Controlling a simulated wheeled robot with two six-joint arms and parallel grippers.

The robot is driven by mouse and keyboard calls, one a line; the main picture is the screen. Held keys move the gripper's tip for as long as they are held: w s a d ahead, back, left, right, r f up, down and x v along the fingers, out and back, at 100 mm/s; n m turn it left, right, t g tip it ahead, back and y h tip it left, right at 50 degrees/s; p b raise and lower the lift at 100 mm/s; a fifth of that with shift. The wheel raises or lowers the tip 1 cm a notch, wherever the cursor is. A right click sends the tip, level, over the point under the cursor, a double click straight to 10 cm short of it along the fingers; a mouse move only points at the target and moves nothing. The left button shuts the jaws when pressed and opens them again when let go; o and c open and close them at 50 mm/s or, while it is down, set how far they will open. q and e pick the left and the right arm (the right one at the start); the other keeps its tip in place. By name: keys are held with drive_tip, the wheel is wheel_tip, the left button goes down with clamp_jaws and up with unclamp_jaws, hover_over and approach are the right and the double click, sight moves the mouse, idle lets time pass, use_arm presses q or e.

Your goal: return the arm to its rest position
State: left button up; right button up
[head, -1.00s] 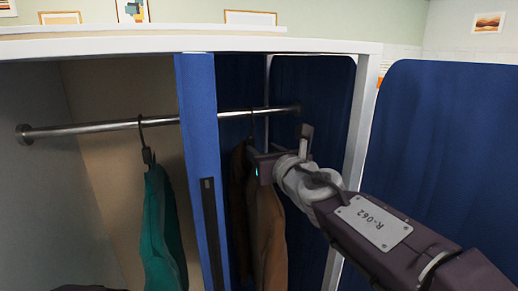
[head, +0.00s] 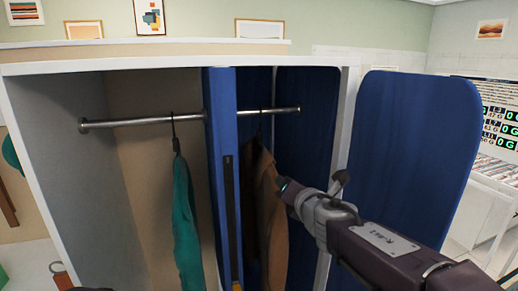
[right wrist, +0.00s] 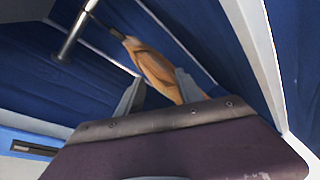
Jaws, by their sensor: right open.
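My right arm comes in from the right in the head view. Its gripper (head: 284,184) is beside the right edge of a brown garment (head: 267,215), below the rod. In the right wrist view the two fingers (right wrist: 160,92) stand apart, so the gripper is open. The brown garment (right wrist: 148,62) shows beyond and between them, hanging from the rod. Whether a finger touches the cloth I cannot tell. My left gripper is not in view.
A metal rod (head: 150,121) spans the open wardrobe. A teal garment (head: 184,225) hangs left of the blue divider (head: 222,160). The open blue door (head: 410,150) stands right, behind my right arm. A white counter (head: 485,205) is far right.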

drive_tip(key=s+d+f+m+g+h+p, duration=0.2)
drive_tip(key=s+d+f+m+g, duration=0.25)
drive_tip(key=f+m, duration=0.45)
drive_tip(key=s+d+f+m+g+h+p, duration=0.25)
drive_tip(key=s+d+f+m, duration=0.35)
drive_tip(key=f+m, duration=0.35)
drive_tip(key=s+f+m+g+y, duration=0.1)
drive_tip(key=s+f+m+g, duration=0.2)
drive_tip(key=s+m, duration=0.3)
drive_tip(key=s+f+m+g+y+p, duration=0.1)
drive_tip(key=s+f+m+g, duration=0.2)
drive_tip(key=s+f+m, duration=0.3)
drive_tip(key=s+m, duration=0.1)
drive_tip(key=s, duration=0.3)
drive_tip(key=shift+a, duration=0.4)
drive_tip(key=shift+f, duration=0.1)
